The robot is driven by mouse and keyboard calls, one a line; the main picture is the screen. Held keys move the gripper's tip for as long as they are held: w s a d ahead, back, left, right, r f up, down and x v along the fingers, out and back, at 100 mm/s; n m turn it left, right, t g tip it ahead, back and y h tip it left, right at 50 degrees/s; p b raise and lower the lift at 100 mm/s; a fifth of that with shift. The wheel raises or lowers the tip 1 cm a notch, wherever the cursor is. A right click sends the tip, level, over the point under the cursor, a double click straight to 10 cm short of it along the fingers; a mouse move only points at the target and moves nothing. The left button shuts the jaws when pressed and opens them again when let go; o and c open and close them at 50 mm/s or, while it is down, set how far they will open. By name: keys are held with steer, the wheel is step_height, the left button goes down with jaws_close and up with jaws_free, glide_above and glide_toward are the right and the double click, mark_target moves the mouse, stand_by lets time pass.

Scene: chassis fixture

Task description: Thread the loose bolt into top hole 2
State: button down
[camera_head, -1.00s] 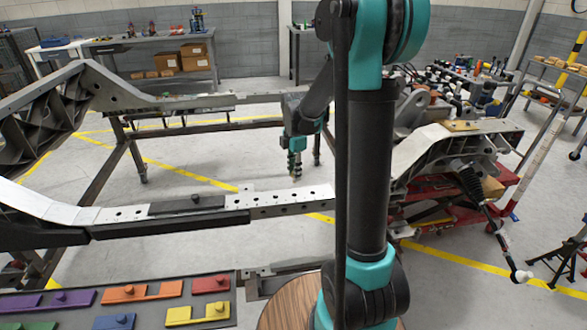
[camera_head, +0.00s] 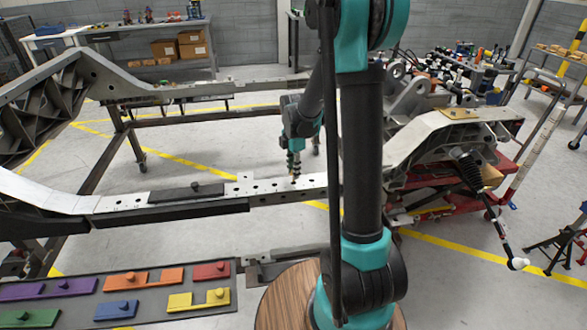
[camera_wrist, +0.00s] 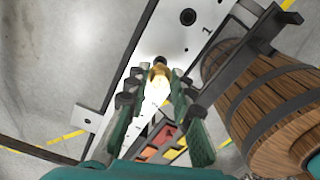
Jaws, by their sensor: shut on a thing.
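My gripper (camera_head: 294,170) is shut on a small brass-coloured bolt (camera_wrist: 158,76) just above the pale top of the near chassis rail (camera_head: 262,193). In the wrist view the bolt sits between the fingertips of my gripper (camera_wrist: 156,88), its dark end toward the rail. The rail shows there too (camera_wrist: 150,40), with an empty dark hole (camera_wrist: 188,17) marked 1 beyond the bolt. The hole under the bolt is hidden, and I cannot tell whether the bolt's tip has entered it.
A tray (camera_head: 237,288) of coloured knobbed pieces stands at front left. A wooden barrel (camera_wrist: 270,100) stands close beside the rail. The floor between the two rails is open.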

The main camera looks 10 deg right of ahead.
mark_target(294, 183)
steer(key=shift+f, duration=0.1)
stand_by(0.3)
steer(key=shift+f, duration=0.6)
steer(key=shift+f, duration=0.15)
steer(key=shift+f, duration=0.55)
steer(key=shift+f, duration=0.15)
stand_by(0.4)
steer(key=n, duration=0.5)
steer(key=shift+n, duration=0.3)
steer(key=n, duration=0.4)
steer(key=shift+n, duration=0.3)
steer(key=shift+s, duration=0.1)
